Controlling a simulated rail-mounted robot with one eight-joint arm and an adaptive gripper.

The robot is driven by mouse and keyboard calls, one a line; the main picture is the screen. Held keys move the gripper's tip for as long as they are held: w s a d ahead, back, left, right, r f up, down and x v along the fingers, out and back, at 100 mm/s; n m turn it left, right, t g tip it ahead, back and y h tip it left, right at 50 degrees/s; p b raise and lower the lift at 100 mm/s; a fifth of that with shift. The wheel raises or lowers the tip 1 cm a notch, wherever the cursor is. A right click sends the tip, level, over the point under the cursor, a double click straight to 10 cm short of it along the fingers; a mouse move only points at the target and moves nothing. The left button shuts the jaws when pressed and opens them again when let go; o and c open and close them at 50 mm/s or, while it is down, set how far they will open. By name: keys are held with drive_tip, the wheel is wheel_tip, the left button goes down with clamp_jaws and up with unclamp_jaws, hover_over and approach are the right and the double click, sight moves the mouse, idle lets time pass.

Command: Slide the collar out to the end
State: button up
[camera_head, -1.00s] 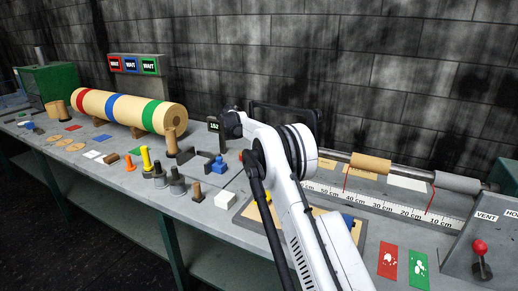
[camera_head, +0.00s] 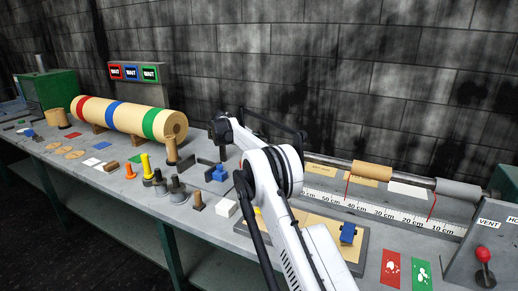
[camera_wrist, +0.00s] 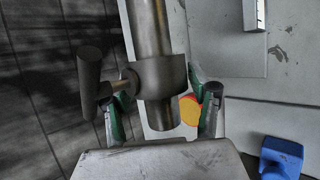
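The collar (camera_wrist: 162,76) is a dark grey metal ring around a steel shaft (camera_wrist: 150,28) in the wrist view. A dark side handle (camera_wrist: 90,72) sticks out to its left. A short stub of shaft (camera_wrist: 161,113) shows beyond the collar, towards the gripper's palm. My gripper (camera_wrist: 163,100) has one green-padded finger on each side of the collar, very close to it. Whether both pads press on it is not clear. In the head view my arm hides the collar and the fingers.
A ruler (camera_head: 385,212) and a roller with a tan sleeve (camera_head: 372,171) lie right. A striped roll (camera_head: 125,115) and several pegs stand left.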

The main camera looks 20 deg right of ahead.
drive_tip(key=v, duration=1.2)
idle(0.3)
drive_tip(key=s+a+r+m+t+y, duration=0.1)
drive_tip(key=s+a+r+y, duration=0.1)
drive_tip(key=s+r, duration=0.5)
drive_tip(key=s+a+r+m+t+y, duration=0.1)
drive_tip(key=s+a+r, duration=0.1)
drive_tip(key=s, duration=0.9)
drive_tip(key=s+a+r+t+y, duration=0.1)
drive_tip(key=s+r+y, duration=0.1)
drive_tip(key=s+r, duration=0.5)
drive_tip(key=s+a+f+m+y, duration=0.1)
drive_tip(key=s+f, duration=0.4)
drive_tip(key=s, duration=0.6)
drive_tip(key=s+a+f+m+t+y, duration=0.1)
drive_tip(key=s+a+f, duration=0.3)
drive_tip(key=s, duration=0.8)
drive_tip(key=s+a+f+m+t+y, duration=0.1)
drive_tip(key=s+a+f+m+y, duration=0.1)
drive_tip(key=s+f, duration=0.4)
drive_tip(key=s, duration=0.5)
drive_tip(key=shift+s+a+f+y, duration=0.25)
drive_tip(key=shift+s+a+y, duration=0.05)
drive_tip(key=shift+s+a, duration=0.1)
